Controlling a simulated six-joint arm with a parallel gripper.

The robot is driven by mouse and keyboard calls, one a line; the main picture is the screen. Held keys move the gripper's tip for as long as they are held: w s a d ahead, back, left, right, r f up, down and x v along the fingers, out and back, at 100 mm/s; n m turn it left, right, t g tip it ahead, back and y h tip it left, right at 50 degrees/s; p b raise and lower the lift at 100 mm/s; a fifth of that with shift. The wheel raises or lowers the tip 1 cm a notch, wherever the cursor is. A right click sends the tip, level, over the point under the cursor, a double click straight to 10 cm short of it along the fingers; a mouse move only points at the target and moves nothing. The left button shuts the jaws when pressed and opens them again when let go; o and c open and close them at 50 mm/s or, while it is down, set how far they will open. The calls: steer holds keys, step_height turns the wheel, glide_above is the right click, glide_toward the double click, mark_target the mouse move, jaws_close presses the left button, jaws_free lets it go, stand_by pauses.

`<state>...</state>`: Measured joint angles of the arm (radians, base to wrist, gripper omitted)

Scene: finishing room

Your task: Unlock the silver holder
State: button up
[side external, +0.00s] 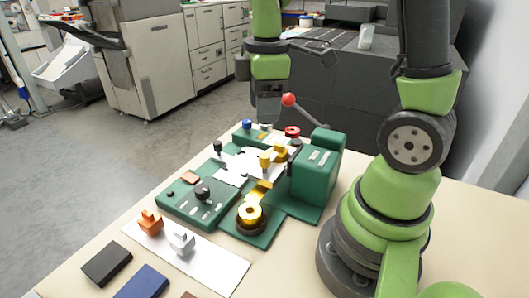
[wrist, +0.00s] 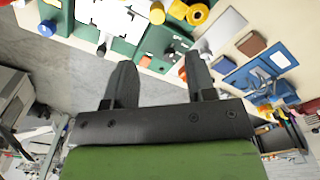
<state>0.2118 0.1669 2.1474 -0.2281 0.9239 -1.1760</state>
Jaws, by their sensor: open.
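The silver holder (side external: 181,241) is a small pale block with a raised top. It stands on a white sheet (side external: 215,272) at the front of the table, just right of an orange holder (side external: 150,222). Its lock state is too small to tell. My gripper (side external: 267,112) hangs above the far side of the green machine, well apart from the holders. Its fingers (wrist: 160,58) are apart with nothing between them.
The green machine (side external: 306,182) fills the table's middle, with a red ball-ended lever (side external: 288,100), a gold spool (side external: 250,213) and a black knob (side external: 202,192). A black block (side external: 106,263) and a blue block (side external: 142,283) lie at the front. Cabinets (side external: 207,45) stand behind.

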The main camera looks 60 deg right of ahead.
mark_target(264, 155)
steer(key=shift+w+d+f+n, duration=0.15)
steer(key=shift+d+f+n, duration=0.2)
steer(key=shift+f, duration=0.35)
step_height(264, 155, down, 10)
steer(key=shift+r, duration=0.2)
steer(key=c, duration=0.9)
